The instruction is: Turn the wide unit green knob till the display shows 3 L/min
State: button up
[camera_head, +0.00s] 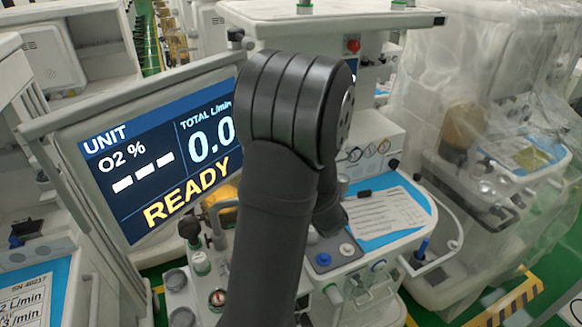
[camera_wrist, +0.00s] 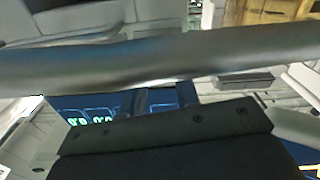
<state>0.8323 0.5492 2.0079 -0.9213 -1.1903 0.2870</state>
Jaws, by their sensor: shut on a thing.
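The display (camera_head: 165,150) at the left of the head view reads UNIT, O2 % with three dashes, TOTAL L/min 0.0 and READY. My gripper is hidden behind my dark arm in the head view. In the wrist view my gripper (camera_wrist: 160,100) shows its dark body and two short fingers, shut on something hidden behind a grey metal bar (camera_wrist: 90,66). A blue panel (camera_wrist: 66,104) with small green digits lies just beyond the fingers. I cannot make out the green knob in either view.
The metal bar crosses the whole wrist view close above my fingers. In the head view a tray with a printed sheet (camera_head: 385,215) is right of my arm. Small valves and knobs (camera_head: 200,262) stand left of it. A plastic-covered cart (camera_head: 490,130) is at right.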

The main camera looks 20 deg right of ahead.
jog(key=shift+n, duration=1.2)
jog(key=o, duration=1)
jog(key=shift+s, duration=0.1)
jog(key=s, duration=1.7)
jog(key=shift+s, duration=0.1)
